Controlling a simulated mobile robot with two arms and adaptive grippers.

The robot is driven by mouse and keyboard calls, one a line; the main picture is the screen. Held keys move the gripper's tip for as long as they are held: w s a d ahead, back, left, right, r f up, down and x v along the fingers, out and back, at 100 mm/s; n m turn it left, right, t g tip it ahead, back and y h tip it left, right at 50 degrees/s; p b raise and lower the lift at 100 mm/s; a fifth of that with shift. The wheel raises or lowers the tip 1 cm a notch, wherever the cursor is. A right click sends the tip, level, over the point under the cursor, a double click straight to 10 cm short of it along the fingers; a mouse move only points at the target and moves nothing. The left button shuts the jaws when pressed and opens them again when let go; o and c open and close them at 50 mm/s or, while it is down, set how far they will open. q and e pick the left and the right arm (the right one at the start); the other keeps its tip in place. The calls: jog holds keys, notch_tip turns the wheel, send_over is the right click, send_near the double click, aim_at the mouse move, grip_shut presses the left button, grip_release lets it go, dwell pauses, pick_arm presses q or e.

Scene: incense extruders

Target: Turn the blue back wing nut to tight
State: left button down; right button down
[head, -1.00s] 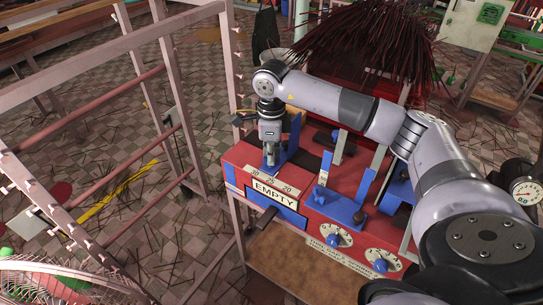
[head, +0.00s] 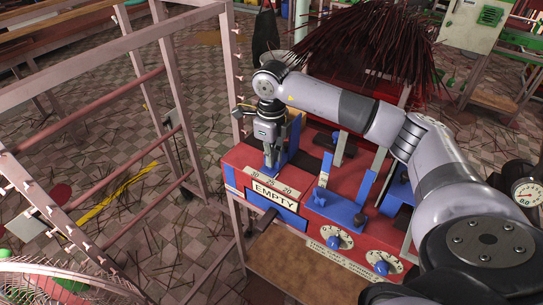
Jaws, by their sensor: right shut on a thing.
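The red extruder machine (head: 240,158) has a blue bracket (head: 293,140) at its back left, beside a number scale (head: 274,181). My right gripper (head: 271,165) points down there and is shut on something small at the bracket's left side. The thing between the fingertips is hidden; by its place it is the blue back wing nut. Another blue wing nut (head: 320,195) stands in the open nearer the front, on a blue block. My left gripper is not in view.
An "EMPTY" sign (head: 273,193) and two dials, one left (head: 331,237) and one right (head: 383,262), are on the machine's front. Blue and grey upright levers (head: 364,186) stand right of the gripper. A pink metal rack (head: 178,110) stands close on the left.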

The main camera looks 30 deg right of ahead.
jog(key=c, duration=1.8)
grip_release()
jog(key=shift+r, duration=0.1)
notch_tip(320, 180, up, 12)
jog(key=shift+f, duration=0.1)
